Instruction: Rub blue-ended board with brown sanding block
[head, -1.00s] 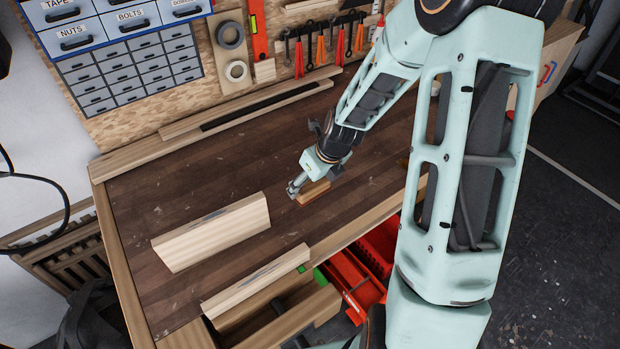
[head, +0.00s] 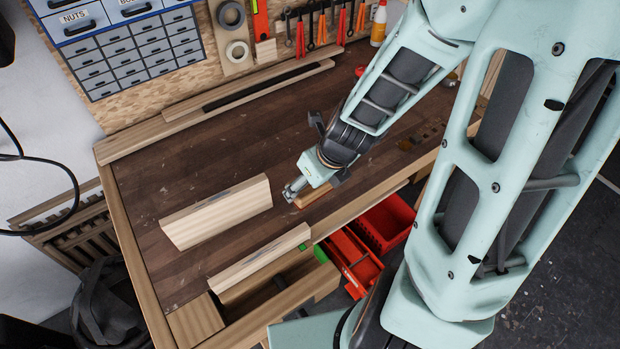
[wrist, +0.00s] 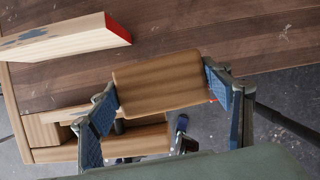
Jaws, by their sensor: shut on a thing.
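My gripper (head: 310,190) is shut on the brown sanding block (wrist: 158,80), with one finger on each end of it. In the head view the block (head: 314,195) is low over the bench, just right of the larger pale board (head: 215,212); I cannot tell whether it touches the bench. That board lies on the bench with a grey-blue smear on top, and its end looks red in the wrist view (wrist: 75,42). A second, narrower pale board (head: 260,258) is at the front edge, with green at its right end. I see no blue end on either board.
Red bins (head: 385,222) sit at the front of the bench, right of the open wooden drawer or vise part (head: 280,290). A wooden rail (head: 250,90) runs along the back, below hanging tools. The bench middle behind the boards is clear.

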